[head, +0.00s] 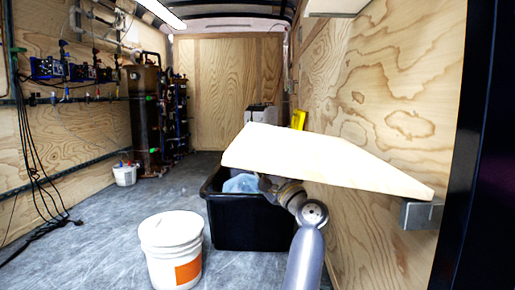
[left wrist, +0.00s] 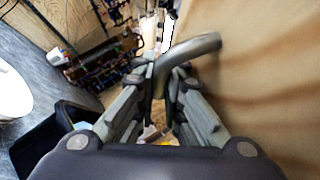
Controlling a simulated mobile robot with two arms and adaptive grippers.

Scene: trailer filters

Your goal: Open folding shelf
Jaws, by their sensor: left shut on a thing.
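The folding shelf (head: 320,158) is a pale wooden board on the right wall. It stands out from the wall, close to level and a little tilted. A grey metal bracket (head: 420,213) shows under its near right corner. My left arm reaches up from below, and its gripper is mostly hidden under the board. In the left wrist view my left gripper (left wrist: 162,80) is shut on a curved grey metal handle (left wrist: 195,47), beside a wooden surface on the right. My right gripper is in neither view.
A black bin (head: 240,225) stands on the floor below the shelf. A white bucket (head: 172,250) with an orange label stands left of it. A brown tank (head: 143,110) and pipes are at the back left. The floor at left is mostly clear.

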